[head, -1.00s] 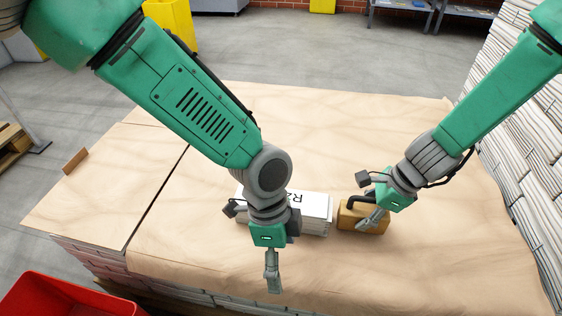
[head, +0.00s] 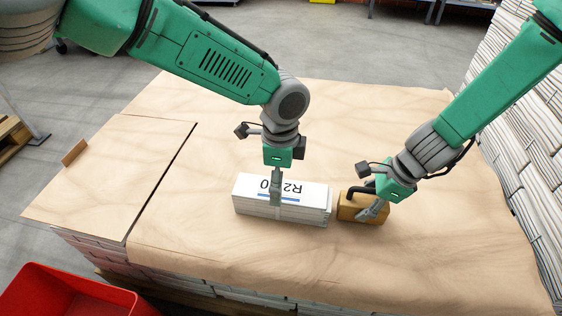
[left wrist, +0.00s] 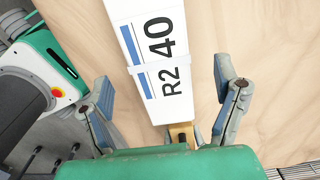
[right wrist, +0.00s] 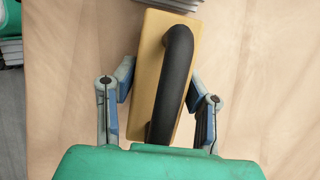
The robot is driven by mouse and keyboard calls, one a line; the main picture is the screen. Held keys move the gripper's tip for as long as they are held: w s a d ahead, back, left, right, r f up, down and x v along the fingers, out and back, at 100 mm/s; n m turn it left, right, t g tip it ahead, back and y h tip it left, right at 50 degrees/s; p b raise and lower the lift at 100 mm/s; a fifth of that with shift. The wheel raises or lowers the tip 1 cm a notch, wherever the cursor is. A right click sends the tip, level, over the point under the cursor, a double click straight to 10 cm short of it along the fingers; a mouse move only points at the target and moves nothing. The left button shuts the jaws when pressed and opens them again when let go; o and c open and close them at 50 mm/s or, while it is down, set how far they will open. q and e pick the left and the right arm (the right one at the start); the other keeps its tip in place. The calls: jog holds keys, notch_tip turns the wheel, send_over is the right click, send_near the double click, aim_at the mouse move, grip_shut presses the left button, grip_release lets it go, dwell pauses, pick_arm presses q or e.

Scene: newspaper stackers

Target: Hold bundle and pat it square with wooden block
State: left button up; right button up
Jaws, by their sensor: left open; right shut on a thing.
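The bundle (head: 315,207) is a white-topped paper stack with a band and "R2 40" print, lying on the brown paper sheet. My left gripper (head: 277,198) points down over the bundle; in the left wrist view its fingers are spread, with the bundle (left wrist: 150,45) between and beyond them. I cannot tell if they touch it. My right gripper (head: 373,207) is shut on the wooden block (head: 347,210), a tan block with a black handle, also in the right wrist view (right wrist: 147,62). The block stands just right of the bundle with a narrow gap between them.
Brown sheets (head: 420,260) cover the wide stack below, with free room around the bundle. A red bin (head: 70,290) stands at front left. Tall paper stacks (head: 520,140) rise at the right.

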aim_at(354, 199)
pick_arm(q)
jog(key=shift+f, duration=2.25)
jog(key=c, duration=1.8)
pick_arm(e)
jog(key=shift+w+a, duration=0.2)
jog(key=shift+a, duration=0.5)
jog(key=shift+w+a, duration=0.2)
jog(key=shift+a, duration=0.5)
pick_arm(q)
jog(key=shift+d, duration=0.1)
pick_arm(e)
jog(key=shift+a, duration=0.25)
jog(key=shift+d, duration=0.1)
jog(key=shift+s+d, duration=0.25)
jog(key=shift+d, duration=0.6)
jog(key=shift+s+d, duration=0.2)
jog(key=shift+d, duration=0.65)
